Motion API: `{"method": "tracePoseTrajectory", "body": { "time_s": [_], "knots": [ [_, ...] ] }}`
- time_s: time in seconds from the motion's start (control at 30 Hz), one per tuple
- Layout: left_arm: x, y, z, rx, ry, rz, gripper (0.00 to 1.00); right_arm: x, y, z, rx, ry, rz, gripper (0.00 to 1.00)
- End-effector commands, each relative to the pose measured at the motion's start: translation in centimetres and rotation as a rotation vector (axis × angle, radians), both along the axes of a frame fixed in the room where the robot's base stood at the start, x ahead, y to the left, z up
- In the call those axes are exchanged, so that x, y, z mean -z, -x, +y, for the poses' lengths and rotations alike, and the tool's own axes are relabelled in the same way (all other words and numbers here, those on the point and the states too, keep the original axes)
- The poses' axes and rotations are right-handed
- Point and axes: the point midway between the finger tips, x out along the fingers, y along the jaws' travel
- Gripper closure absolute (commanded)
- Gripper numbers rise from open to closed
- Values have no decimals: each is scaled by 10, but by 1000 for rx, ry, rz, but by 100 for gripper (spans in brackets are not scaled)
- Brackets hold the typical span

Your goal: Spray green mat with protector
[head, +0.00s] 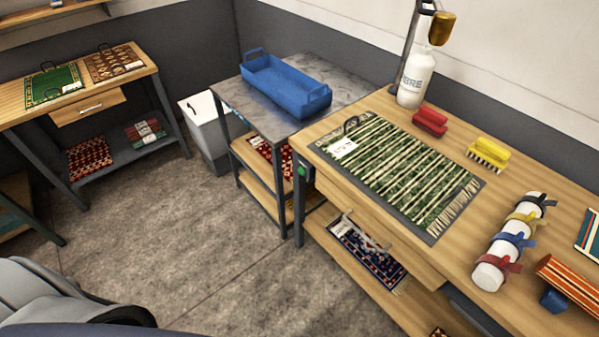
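A green mat with pale stripes and fringe (402,178) lies flat on a dark backing on the wooden bench at right, with a white tag and a dark loop handle at its upper left corner. Another green mat, with a patterned border (50,87), lies on the far left table, also with a tag and a handle. A white bottle (412,84) with lettering that reads "BRE" stands upright at the back of the right bench; its top is partly behind a gold lamp head. Neither of my grippers is in view.
A red brush (430,121) and a yellow brush (488,153) lie right of the striped mat. A white roll with coloured straps (508,245) lies nearer. A blue tray (286,86) sits on the grey table. The concrete floor (190,215) is clear.

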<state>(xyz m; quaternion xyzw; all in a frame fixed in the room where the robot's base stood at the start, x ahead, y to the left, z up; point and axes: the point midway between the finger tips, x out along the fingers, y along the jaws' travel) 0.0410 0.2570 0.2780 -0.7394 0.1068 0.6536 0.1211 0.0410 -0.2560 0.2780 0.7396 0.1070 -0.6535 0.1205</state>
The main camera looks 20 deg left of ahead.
Motion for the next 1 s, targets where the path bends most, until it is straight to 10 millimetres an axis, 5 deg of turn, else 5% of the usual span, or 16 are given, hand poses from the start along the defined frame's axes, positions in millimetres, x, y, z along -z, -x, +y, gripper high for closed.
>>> {"method": "tracePoseTrajectory", "body": {
  "time_s": [0.1, 0.5, 1.0],
  "knots": [
    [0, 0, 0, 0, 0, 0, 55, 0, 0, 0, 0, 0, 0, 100],
    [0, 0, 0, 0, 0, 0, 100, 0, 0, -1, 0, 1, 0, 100],
    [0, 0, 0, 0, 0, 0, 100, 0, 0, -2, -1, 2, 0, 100]
  ]
}}
